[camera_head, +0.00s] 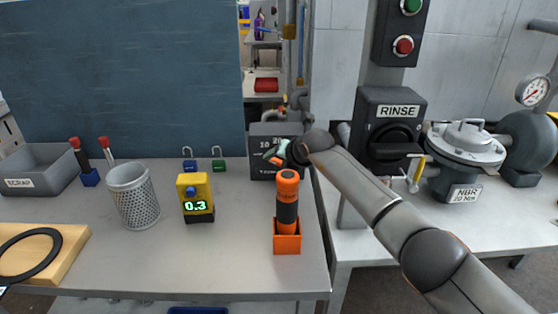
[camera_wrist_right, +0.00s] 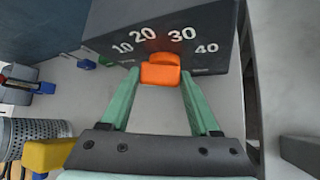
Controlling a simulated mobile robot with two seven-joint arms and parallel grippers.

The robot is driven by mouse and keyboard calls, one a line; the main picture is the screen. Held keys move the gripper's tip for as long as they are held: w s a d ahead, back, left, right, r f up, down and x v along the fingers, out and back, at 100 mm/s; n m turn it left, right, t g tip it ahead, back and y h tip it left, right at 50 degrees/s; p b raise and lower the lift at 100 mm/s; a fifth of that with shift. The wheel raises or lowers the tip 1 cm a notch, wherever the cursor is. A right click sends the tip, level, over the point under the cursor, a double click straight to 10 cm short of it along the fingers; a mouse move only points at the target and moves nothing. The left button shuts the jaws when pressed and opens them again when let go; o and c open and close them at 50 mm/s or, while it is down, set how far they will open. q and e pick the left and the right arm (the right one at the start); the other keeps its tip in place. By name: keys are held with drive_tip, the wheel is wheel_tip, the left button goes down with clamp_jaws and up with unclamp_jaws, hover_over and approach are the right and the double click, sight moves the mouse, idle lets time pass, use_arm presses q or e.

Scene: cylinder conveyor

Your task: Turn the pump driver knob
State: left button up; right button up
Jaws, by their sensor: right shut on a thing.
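The pump driver (camera_head: 262,170) is a dark box at the back right of the table, partly behind my right arm. In the wrist view its dark face (camera_wrist_right: 215,62) carries a white scale reading 10, 20, 30 and 40. The orange knob (camera_wrist_right: 160,73) stands below the scale, under the gap between 20 and 30; its exact setting is not clear. My right gripper (camera_wrist_right: 160,78) has its teal fingers on both sides of the knob, shut on it. In the head view the right gripper (camera_head: 278,152) is at the box's face. My left gripper is out of view.
An orange-and-black tool (camera_head: 287,200) stands in an orange holder in front of the box, close under my right arm. A yellow meter reading 0.3 (camera_head: 197,195) and a mesh cup (camera_head: 133,195) stand left. The RINSE switch box (camera_head: 390,130) is right.

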drive_tip(key=shift+c, duration=1.2)
drive_tip(key=shift+a+n+h+b, duration=0.2)
drive_tip(key=shift+n+h+b, duration=0.1)
drive_tip(key=shift+h, duration=0.2)
drive_tip(key=shift+h+b, duration=0.4)
drive_tip(key=shift+b, duration=0.05)
drive_tip(key=shift+a+f+n+h+b, duration=0.1)
drive_tip(key=shift+n+h+b, duration=0.2)
drive_tip(key=shift+n+b, duration=0.1)
drive_tip(key=shift+h+b, duration=0.3)
drive_tip(key=shift+h, duration=0.1)
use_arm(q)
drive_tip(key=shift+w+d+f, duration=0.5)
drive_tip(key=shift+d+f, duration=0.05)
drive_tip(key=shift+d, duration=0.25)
use_arm(e)
drive_tip(key=o, duration=1.4)
drive_tip(key=shift+c, duration=0.2)
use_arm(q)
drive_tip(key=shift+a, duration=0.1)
